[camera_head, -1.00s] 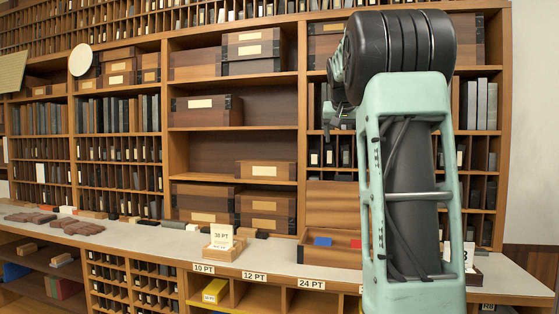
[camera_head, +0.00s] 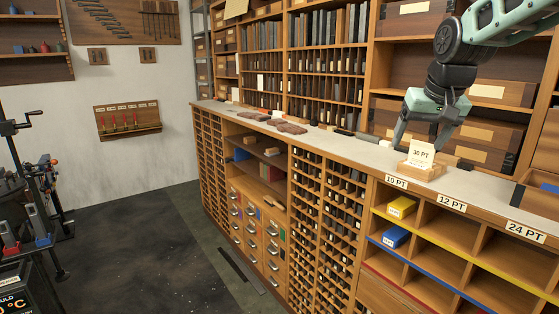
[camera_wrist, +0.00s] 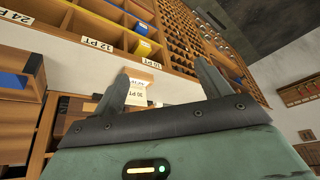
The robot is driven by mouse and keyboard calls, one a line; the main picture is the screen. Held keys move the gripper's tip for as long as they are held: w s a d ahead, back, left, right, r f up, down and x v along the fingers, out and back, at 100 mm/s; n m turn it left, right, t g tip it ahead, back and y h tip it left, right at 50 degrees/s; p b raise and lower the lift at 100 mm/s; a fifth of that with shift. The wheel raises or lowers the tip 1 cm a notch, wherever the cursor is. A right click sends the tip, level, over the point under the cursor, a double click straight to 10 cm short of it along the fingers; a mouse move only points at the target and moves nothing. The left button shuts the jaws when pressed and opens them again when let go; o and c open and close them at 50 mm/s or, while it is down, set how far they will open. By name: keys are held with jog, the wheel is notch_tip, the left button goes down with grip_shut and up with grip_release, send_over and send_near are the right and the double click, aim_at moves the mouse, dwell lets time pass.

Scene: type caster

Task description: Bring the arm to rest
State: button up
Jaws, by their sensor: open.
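My gripper (camera_head: 418,144) hangs from the upper right in the head view, fingers pointing down and spread apart. It is in front of the shelving, above or just behind the counter; its exact height over the counter is hard to tell. In the wrist view the two fingers of my gripper (camera_wrist: 161,72) stand apart with nothing held between them. A small wooden block with a "30 PT" card (camera_head: 421,168) is on the counter, close to the fingertips in the picture. That card (camera_wrist: 137,90) also shows beyond the left finger in the wrist view.
The pale counter (camera_head: 355,147) runs along the shelving, with dark and reddish blocks (camera_head: 287,127) on it. Below are labelled compartments holding a yellow box (camera_head: 401,207) and a blue box (camera_head: 395,237). Open dark floor (camera_head: 150,250) lies at left, beside a black stand (camera_head: 45,190).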

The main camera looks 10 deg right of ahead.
jog(key=s+a+f+n+g+y+b, duration=0.1)
jog(key=s+a+f+n, duration=0.2)
jog(key=s+a+f, duration=0.5)
jog(key=s+a+f+n+g+y+b, duration=0.1)
jog(key=a+f+n, duration=0.25)
jog(key=a, duration=0.95)
jog(key=s+a+f+n+g, duration=0.1)
jog(key=s+a+f, duration=0.1)
jog(key=s, duration=0.4)
jog(key=s+a+f+n+g+b, duration=0.1)
jog(key=s+a+f+n, duration=0.1)
jog(key=s+f, duration=0.3)
jog(key=s+a+f+n+b, duration=0.1)
jog(key=s+a+f+n, duration=0.1)
jog(key=s+a+f, duration=0.2)
jog(key=s, duration=0.3)
jog(key=shift+s+f+g, duration=0.15)
jog(key=shift+g, duration=0.25)
jog(key=shift+c, duration=0.3)
